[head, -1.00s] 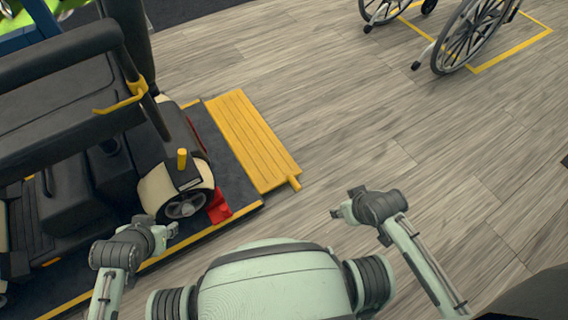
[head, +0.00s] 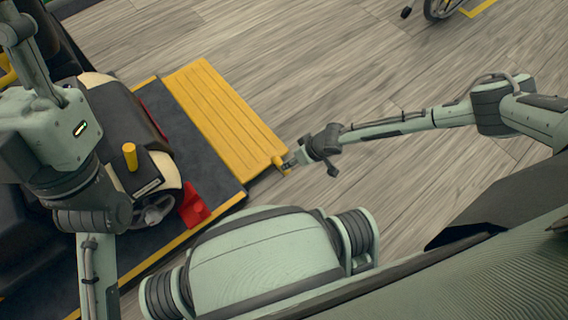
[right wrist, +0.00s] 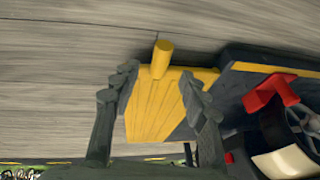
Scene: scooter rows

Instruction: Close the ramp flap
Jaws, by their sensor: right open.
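The ramp flap (head: 222,112) is a yellow ribbed plate lying out flat from the side of the dark platform. A short yellow peg (head: 279,161) sticks out at its outer near corner. My right gripper (head: 289,162) is at this peg. In the right wrist view my open right gripper (right wrist: 162,86) has a finger on either side of the flap (right wrist: 153,108), and the peg (right wrist: 163,56) shows between and beyond the fingertips. Contact with the peg cannot be told. My left arm is raised at the left, and its gripper is not visible.
The dark platform (head: 222,172) has yellow edges and carries a scooter (head: 133,140) with a yellow knob. A wheelchair (head: 443,8) stands far off at the top right.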

